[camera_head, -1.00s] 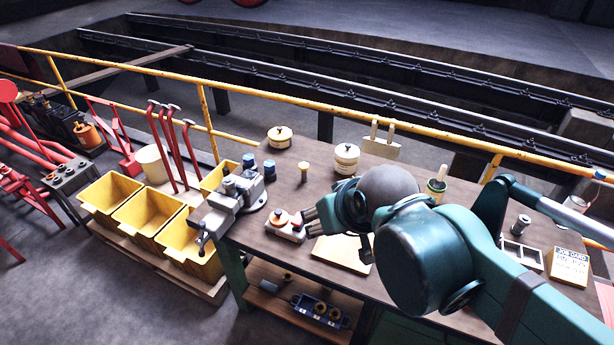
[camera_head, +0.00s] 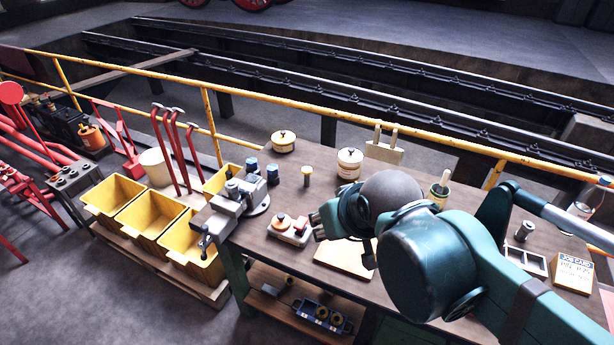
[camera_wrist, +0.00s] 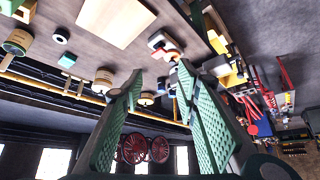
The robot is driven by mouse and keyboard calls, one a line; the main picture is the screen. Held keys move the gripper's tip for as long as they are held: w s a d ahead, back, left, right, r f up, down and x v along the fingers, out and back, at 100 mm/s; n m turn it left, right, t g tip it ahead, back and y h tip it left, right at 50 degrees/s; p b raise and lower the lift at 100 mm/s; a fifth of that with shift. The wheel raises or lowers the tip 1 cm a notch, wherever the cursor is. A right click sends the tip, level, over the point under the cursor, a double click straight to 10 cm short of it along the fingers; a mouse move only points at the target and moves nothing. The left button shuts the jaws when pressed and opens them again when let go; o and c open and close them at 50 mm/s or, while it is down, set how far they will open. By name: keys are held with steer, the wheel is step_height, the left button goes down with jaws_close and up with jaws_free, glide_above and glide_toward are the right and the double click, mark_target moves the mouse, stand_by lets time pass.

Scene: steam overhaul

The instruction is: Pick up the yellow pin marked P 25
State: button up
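A small pin with a yellow head (camera_head: 307,172) stands upright on the workbench (camera_head: 330,200), between the blue-topped parts and the cream tin. Its marking is too small to read. My gripper (camera_head: 319,225) is above the bench, nearer the front edge than the pin and apart from it. In the wrist view my gripper (camera_wrist: 155,82) has its two green ribbed fingers spread, with nothing held between them. I cannot clearly make out the pin in the wrist view.
A vise (camera_head: 235,200), a red-knobbed block (camera_head: 289,228) and a pale board (camera_head: 345,257) are near my gripper. A cream tin (camera_head: 349,164) and a yellow-lidded tin (camera_head: 283,142) stand behind. A job card (camera_head: 574,272) is at right. A yellow rail (camera_head: 330,112) runs behind the bench.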

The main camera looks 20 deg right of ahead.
steer(key=w+d+r+n+g, duration=0.2)
steer(key=w+r+n, duration=0.15)
steer(key=w, duration=1.05)
steer(key=n+g, duration=0.5)
steer(key=n, duration=0.3)
glide_above(306, 169)
steer(key=f, duration=2)
steer(key=shift+s+a+f, duration=0.1)
steer(key=shift+s+f, duration=0.2)
steer(key=shift+s, duration=0.1)
steer(key=shift+w+f+n, duration=0.25)
steer(key=shift+f, duration=0.25)
